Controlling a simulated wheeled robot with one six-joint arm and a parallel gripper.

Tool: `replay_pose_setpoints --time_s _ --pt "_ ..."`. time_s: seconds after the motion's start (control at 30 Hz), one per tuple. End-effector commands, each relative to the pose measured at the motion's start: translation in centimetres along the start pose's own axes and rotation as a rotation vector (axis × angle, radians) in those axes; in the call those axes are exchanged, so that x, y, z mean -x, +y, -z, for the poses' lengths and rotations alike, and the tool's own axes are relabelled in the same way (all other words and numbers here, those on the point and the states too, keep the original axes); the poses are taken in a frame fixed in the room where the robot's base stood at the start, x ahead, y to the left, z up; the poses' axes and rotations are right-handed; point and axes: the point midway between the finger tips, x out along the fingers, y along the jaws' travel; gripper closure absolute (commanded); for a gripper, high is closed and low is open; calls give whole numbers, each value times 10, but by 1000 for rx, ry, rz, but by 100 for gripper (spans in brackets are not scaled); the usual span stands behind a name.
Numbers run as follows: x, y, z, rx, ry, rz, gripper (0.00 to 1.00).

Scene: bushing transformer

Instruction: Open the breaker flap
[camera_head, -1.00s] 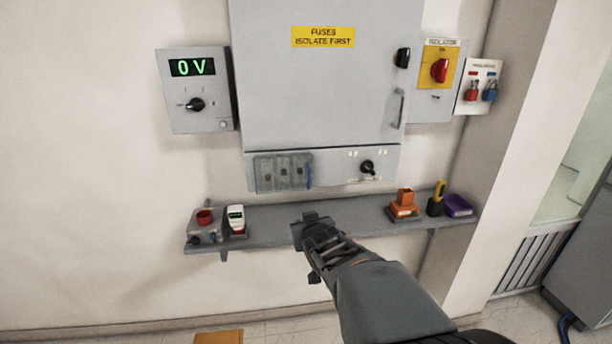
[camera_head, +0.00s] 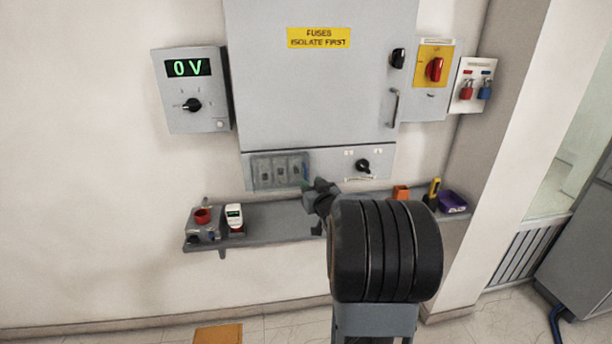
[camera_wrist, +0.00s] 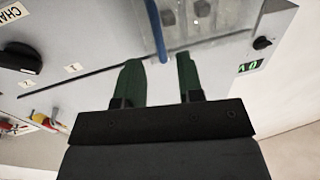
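The breaker flap (camera_head: 279,168) is a clear grey cover over several breakers at the lower left of the grey cabinet. It looks closed. Its blue handle (camera_head: 306,173) is an upright bar at the flap's right edge. My gripper (camera_head: 308,185) is just below and beside this handle, partly hidden by my wrist. In the wrist view, my gripper (camera_wrist: 158,60) has its two green fingers apart with nothing held. The blue handle (camera_wrist: 156,30) points down into the gap between the fingertips. I cannot tell whether a finger touches it.
A shelf (camera_head: 270,222) runs below the cabinet, with a red-topped box (camera_head: 203,218) and a white meter (camera_head: 234,217) at left. A black knob (camera_head: 363,165) sits right of the flap. My arm hides part of the shelf.

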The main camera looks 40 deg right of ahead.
Motion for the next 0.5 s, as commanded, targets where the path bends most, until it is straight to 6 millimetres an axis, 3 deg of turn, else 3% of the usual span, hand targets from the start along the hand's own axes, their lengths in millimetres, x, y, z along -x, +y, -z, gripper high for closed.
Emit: replay_pose_setpoints --time_s 0.2,0.5 --pt "-33 0 1 -1 0 1 66" --pt "-52 0 0 0 0 0 66"
